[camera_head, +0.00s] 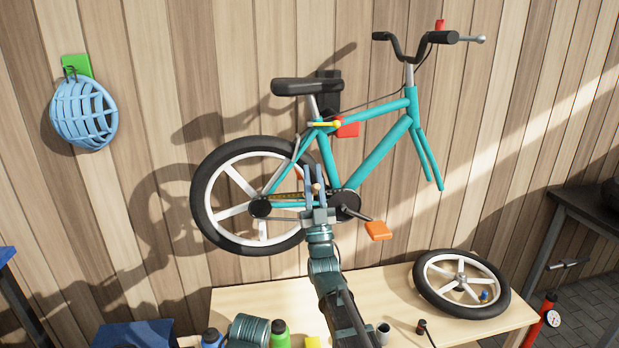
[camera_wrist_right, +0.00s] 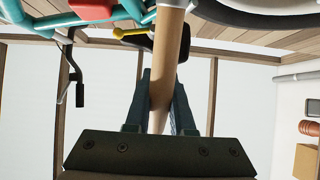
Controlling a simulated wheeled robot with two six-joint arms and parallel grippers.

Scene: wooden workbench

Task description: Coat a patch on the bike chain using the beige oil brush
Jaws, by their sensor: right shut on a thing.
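The teal bike (camera_head: 375,158) hangs on the wooden wall, its front wheel off. Its chain (camera_head: 287,196) runs low at the rear, between the rear hub and the crank. My right gripper (camera_head: 314,190) is in front of the chain near the crank, fingers pointing up. In the wrist view my right gripper (camera_wrist_right: 162,105) is shut on the beige oil brush (camera_wrist_right: 169,55), gripping its handle. The brush's tip leaves the top of that view, so I cannot tell whether it touches the chain. My left gripper is in neither view.
The rear wheel (camera_head: 205,200) and an orange pedal (camera_head: 378,231) flank my right gripper. The loose front wheel (camera_head: 424,290) lies on the wooden bench (camera_head: 385,285). A green bottle (camera_head: 280,334) stands at the bench's front. A blue helmet (camera_head: 85,113) hangs at left.

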